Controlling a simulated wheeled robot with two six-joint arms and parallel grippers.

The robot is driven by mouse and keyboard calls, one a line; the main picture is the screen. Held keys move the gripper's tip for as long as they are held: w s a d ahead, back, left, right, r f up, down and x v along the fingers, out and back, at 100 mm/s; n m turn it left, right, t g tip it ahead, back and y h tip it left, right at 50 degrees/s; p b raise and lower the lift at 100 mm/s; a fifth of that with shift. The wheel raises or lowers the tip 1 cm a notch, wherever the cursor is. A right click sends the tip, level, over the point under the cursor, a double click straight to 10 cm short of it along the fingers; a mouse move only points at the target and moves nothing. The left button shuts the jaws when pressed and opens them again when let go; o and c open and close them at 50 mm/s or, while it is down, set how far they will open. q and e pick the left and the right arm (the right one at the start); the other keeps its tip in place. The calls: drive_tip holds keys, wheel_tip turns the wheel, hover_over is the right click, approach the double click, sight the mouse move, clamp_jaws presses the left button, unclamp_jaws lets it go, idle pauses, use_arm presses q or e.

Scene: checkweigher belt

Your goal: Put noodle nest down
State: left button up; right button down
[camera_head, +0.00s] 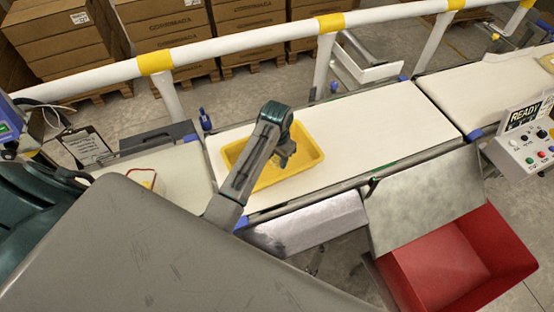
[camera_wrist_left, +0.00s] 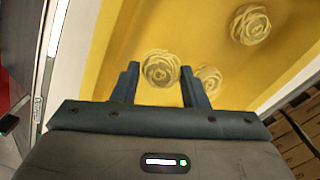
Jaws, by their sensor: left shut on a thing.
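A yellow tray (camera_head: 308,165) stands on the white belt in the head view. My left gripper (camera_head: 284,160) reaches down over it. In the left wrist view, my left gripper (camera_wrist_left: 159,72) is shut on a pale, rose-shaped noodle nest (camera_wrist_left: 160,67), held between its two fingertips. Below and around it is the yellow tray (camera_wrist_left: 112,50). Two more nests, one next to the right finger (camera_wrist_left: 208,77) and one farther off (camera_wrist_left: 250,25), lie in the tray. The held nest is hidden in the head view. I cannot tell whether it touches the tray floor.
The belt (camera_head: 400,115) is clear to the right of the tray. A red bin (camera_head: 450,265) with a grey sloping plate (camera_head: 425,200) stands in front of it. A control box (camera_head: 525,140) reading READY is at the right. A white rail (camera_head: 230,43) runs behind.

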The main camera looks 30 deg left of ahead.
use_arm(q)
wheel_tip(320, 180, down, 3)
drive_tip(key=shift+w+r, duration=0.1)
drive_tip(key=shift+r, duration=0.05)
use_arm(e)
drive_tip(key=shift+s+a+r, duration=0.2)
drive_tip(key=shift+s+r, duration=0.1)
drive_tip(key=shift+r, duration=0.1)
use_arm(q)
drive_tip(key=o, duration=0.7)
